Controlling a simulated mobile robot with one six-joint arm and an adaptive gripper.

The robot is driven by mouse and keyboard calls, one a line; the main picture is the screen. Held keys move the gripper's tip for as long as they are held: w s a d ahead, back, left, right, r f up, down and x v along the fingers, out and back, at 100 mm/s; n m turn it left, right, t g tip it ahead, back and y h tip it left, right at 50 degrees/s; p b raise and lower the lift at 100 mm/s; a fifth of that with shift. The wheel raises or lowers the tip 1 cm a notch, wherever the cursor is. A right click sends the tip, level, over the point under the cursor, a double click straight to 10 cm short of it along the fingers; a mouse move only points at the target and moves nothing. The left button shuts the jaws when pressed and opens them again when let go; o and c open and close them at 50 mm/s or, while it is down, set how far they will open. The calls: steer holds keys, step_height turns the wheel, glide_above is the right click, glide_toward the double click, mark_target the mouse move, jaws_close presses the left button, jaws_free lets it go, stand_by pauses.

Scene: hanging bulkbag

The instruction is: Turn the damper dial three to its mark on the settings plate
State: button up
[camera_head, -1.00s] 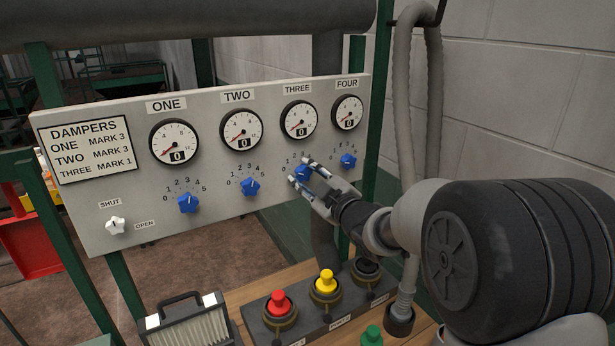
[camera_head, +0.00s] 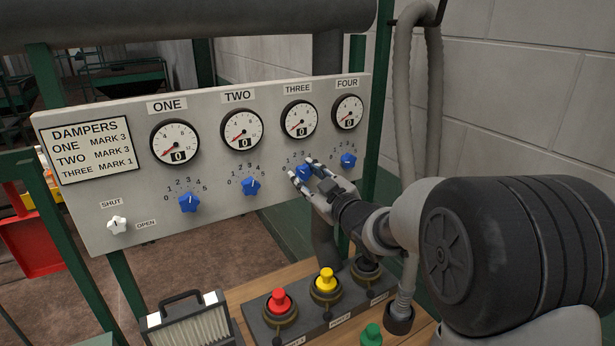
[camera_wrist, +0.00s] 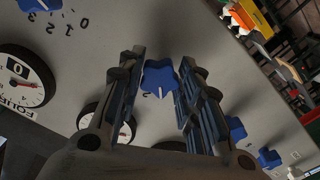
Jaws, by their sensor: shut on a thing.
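The settings plate (camera_head: 87,150) at the panel's left reads ONE mark 3, TWO mark 3, THREE mark 1. Damper dial three, a blue lobed knob (camera_head: 303,171), sits below the gauge labelled THREE (camera_head: 299,119). My gripper (camera_head: 302,169) is shut on this knob, a finger on either side. In the wrist view the knob (camera_wrist: 159,77) lies between the fingers of my gripper (camera_wrist: 160,62). Its white line points down in that picture, with a digit like 2 just left of it. My fingers partly hide its scale in the head view.
Blue dials one (camera_head: 188,202), two (camera_head: 250,186) and four (camera_head: 348,160) are on the same panel, with a white shut/open knob (camera_head: 116,225) at lower left. A button box with red (camera_head: 279,300) and yellow (camera_head: 326,281) buttons stands below. A grey hose (camera_head: 404,130) hangs at right.

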steer(key=o, duration=1.1)
steer(key=shift+c, duration=0.2)
steer(key=v, duration=1.2)
